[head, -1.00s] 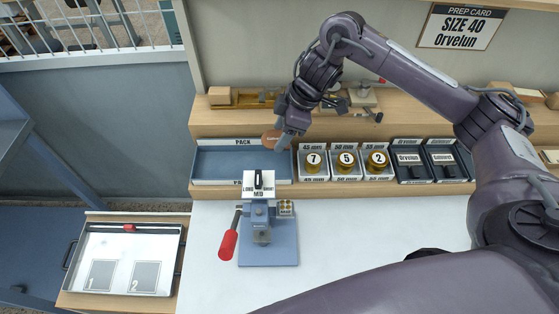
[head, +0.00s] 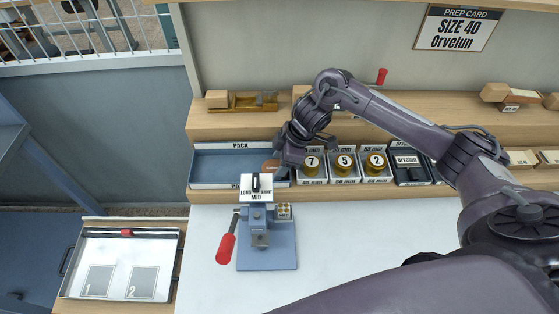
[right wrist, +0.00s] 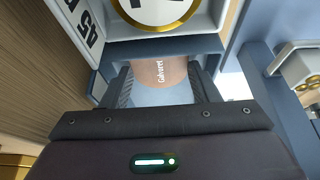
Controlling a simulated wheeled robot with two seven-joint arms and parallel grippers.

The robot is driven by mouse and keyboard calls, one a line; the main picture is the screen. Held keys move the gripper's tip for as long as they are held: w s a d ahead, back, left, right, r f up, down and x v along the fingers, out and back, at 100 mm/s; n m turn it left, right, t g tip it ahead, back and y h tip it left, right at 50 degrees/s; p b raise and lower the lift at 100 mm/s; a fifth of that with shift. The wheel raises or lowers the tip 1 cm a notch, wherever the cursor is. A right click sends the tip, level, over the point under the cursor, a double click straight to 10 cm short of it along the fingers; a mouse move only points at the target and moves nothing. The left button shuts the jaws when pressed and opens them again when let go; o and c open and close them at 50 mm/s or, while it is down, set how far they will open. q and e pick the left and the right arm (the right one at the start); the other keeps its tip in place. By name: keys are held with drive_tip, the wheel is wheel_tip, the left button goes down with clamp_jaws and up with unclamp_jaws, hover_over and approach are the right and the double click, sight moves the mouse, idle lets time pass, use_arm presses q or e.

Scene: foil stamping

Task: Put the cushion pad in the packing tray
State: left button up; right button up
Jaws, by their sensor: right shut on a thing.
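The cushion pad (head: 271,165) is a small tan-brown disc with a printed word on it. My right gripper (head: 279,171) is shut on it, and the pad also shows between the two fingers in the right wrist view (right wrist: 158,74). The packing tray (head: 211,184) is a shallow blue tray marked PACK, at the back left of the white table. In the head view the pad and fingertips overlap the tray's right end. I cannot tell whether the pad touches the tray floor. My left gripper is not in view.
Right beside the tray stand several holders with numbered gold-ringed pieces (head: 311,163), close to my right gripper. A blue press (head: 267,245) with a red lever stands in front of the tray. A white panel (head: 127,255) lies at the left.

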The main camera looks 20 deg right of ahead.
drive_tip(key=shift+f, duration=0.15)
drive_tip(key=o, duration=0.7)
drive_tip(key=shift+c, duration=0.2)
drive_tip(key=shift+r, duration=0.25)
drive_tip(key=v, duration=1.1)
drive_tip(key=shift+r, duration=0.4)
drive_tip(key=shift+d, duration=0.15)
